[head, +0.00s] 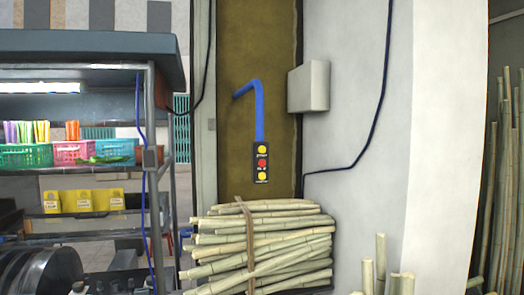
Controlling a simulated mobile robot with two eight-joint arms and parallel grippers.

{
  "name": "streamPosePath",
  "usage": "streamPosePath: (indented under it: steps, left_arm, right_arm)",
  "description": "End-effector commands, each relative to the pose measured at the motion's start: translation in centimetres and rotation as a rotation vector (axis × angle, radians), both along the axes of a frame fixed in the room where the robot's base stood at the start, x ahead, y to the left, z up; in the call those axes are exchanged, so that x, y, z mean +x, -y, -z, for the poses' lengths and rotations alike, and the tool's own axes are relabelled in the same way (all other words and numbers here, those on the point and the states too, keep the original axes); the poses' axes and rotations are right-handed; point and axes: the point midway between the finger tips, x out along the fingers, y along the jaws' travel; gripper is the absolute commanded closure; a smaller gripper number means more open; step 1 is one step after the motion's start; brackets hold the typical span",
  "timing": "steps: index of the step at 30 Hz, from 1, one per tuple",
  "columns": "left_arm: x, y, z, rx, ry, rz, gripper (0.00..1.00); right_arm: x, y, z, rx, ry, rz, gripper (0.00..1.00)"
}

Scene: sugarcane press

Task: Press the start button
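The button panel (261,162) is a small dark upright plate on the brown wall section, near the middle of the head view. It carries a yellow button (262,149) at the top, a red button (262,163) in the middle and another yellow button (262,176) at the bottom. The small labels on it are too blurred to read, so I cannot tell which one is the start button. A blue pipe (259,110) rises from the panel's top and bends left. Neither of my grippers is in view.
A bundle of sugarcane (260,245) lies below the panel. A metal shelf (70,165) with coloured baskets and yellow boxes (82,202) stands left. A grey wall box (309,86) is at upper right of the panel. More cane stands upright at the right. The space before the panel looks clear.

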Motion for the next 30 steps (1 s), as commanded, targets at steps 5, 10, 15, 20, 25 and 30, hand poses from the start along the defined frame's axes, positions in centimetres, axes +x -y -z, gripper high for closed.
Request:
streamPosePath:
  steps: [5,10,15,20,25,30]
  left_arm:
    - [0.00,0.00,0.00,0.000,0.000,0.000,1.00]
    - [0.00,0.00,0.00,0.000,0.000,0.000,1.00]
    - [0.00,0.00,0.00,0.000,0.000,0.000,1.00]
    - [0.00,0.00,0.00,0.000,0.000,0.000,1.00]
    - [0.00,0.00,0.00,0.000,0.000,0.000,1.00]
    - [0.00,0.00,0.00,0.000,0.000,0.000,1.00]
  right_arm:
    - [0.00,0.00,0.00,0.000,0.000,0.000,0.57]
    - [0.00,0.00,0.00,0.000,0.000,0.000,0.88]
    - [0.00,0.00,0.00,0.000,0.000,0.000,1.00]
    - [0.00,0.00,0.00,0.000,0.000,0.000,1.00]
    - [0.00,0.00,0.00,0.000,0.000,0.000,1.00]
    - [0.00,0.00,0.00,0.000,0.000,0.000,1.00]
